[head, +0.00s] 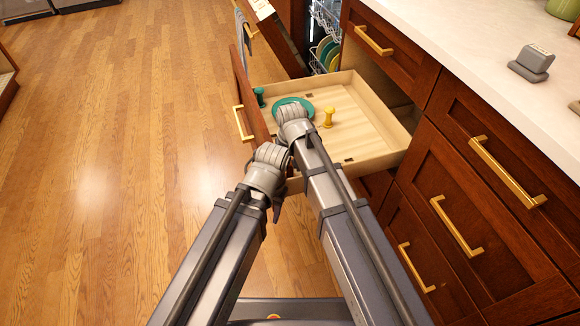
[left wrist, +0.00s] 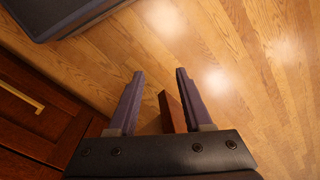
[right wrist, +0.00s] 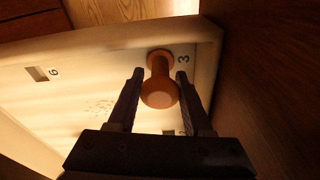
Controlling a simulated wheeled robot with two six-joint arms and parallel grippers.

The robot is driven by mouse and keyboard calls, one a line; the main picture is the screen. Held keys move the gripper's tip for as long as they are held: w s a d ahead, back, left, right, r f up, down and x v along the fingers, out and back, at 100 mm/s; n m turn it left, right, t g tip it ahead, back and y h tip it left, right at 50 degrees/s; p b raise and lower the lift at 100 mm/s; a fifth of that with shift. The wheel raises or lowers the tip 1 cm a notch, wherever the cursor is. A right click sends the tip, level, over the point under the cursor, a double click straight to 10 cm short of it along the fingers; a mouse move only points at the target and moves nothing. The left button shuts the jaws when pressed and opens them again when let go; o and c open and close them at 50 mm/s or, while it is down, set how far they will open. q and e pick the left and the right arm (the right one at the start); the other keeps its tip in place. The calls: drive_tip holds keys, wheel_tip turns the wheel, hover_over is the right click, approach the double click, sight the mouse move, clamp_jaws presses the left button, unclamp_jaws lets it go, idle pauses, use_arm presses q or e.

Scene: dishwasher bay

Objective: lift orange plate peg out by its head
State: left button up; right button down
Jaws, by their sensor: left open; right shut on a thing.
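The orange plate peg (right wrist: 159,92) shows in the right wrist view near a corner of the open drawer, beside a printed 3. Its rounded head faces the camera and its other end points toward the drawer bottom. I cannot tell whether that end is still in its hole. My right gripper (right wrist: 161,72) is shut on the peg, one finger on each side of it. In the head view my arms hide this peg and the fingers. My left gripper (left wrist: 159,73) is open and empty, with the drawer front's edge (left wrist: 172,112) visible beyond it.
The pale wooden drawer (head: 373,127) is pulled out. It holds a teal plate (head: 283,104), a teal peg (head: 259,97) and a yellow peg (head: 328,118). An open dishwasher with plates (head: 327,50) stands behind. The counter (head: 480,50) is at right; open floor (head: 110,150) at left.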

drive_tip(key=shift+r, duration=0.2)
wheel_tip(320, 180, up, 18)
drive_tip(key=p, duration=1.8)
drive_tip(key=shift+f, duration=0.2)
drive_tip(key=shift+r, duration=0.1)
